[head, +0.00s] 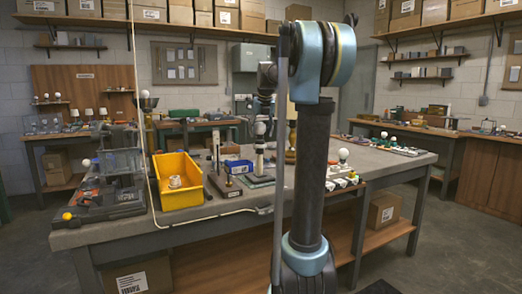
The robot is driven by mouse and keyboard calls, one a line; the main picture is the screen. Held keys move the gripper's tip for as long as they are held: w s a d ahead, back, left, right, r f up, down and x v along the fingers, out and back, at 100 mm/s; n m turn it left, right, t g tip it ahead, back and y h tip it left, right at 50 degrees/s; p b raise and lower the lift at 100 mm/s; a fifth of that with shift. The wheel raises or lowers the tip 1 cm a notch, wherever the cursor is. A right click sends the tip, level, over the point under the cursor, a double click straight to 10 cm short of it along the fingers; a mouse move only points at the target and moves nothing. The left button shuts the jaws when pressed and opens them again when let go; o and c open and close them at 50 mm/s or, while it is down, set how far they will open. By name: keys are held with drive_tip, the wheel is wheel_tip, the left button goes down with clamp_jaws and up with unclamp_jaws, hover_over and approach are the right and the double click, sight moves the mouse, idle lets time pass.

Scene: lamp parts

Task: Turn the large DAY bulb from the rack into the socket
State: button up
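My gripper (262,112) hangs over the middle of the workbench, partly hidden behind my own arm. It is small and dark here, and I cannot tell whether its fingers are open or shut. I cannot tell whether the gripper touches this bulb, or whether the stand holds the socket. A rack with several white bulbs (345,181) lies along the front edge, right of my arm. A larger round white bulb (343,154) stands behind it. No DAY label is readable.
A yellow bin (180,192) holds a white part. A grey fixture (115,180) fills the left end. A pale cable (210,217) runs along the front. Bare bench (395,160) shows at right.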

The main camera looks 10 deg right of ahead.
idle(0.3)
